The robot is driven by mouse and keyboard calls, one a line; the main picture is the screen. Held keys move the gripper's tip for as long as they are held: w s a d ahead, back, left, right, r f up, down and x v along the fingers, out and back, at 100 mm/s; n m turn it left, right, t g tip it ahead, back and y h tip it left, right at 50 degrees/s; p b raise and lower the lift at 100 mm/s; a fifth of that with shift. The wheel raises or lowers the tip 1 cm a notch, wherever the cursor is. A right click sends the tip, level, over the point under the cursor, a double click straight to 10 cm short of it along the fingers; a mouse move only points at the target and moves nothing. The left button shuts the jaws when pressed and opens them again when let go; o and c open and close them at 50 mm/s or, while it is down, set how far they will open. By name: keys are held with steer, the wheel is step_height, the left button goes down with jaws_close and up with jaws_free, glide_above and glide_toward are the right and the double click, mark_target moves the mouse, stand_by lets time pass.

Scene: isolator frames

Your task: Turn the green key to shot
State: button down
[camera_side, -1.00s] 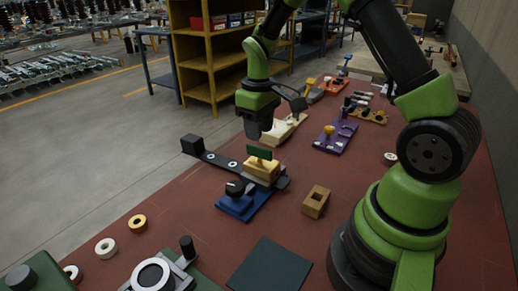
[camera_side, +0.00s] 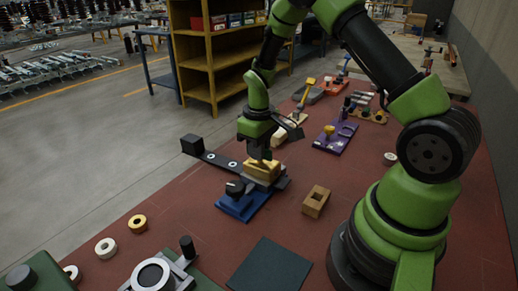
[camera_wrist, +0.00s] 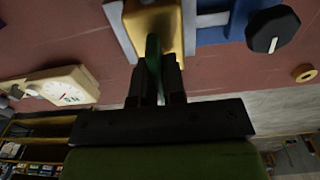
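The green key (camera_wrist: 153,60) stands upright in the yellow block (camera_wrist: 160,20), seen nearly edge-on in the wrist view. In the side view the yellow block (camera_side: 262,172) sits on a grey base, and the key is mostly hidden by my gripper. My gripper (camera_wrist: 154,72) points down at the block, with one dark finger on each side of the key. The fingers are very near the key. I cannot tell whether they touch it. No position labels are readable on the block.
A blue fixture with a black knob (camera_side: 236,188) stands close in front of the block. A grey bar with a black cube (camera_side: 192,145) extends left. A cream device (camera_wrist: 58,87) lies behind.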

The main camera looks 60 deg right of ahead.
steer(key=shift+m, duration=0.3)
steer(key=m, duration=0.3)
steer(key=shift+m, duration=0.4)
steer(key=m, duration=0.4)
steer(key=shift+h, duration=0.3)
steer(key=m, duration=0.5)
steer(key=shift+g, duration=0.3)
steer(key=m, duration=0.4)
steer(key=shift+m, duration=0.4)
steer(key=c, duration=1.2)
jaws_free()
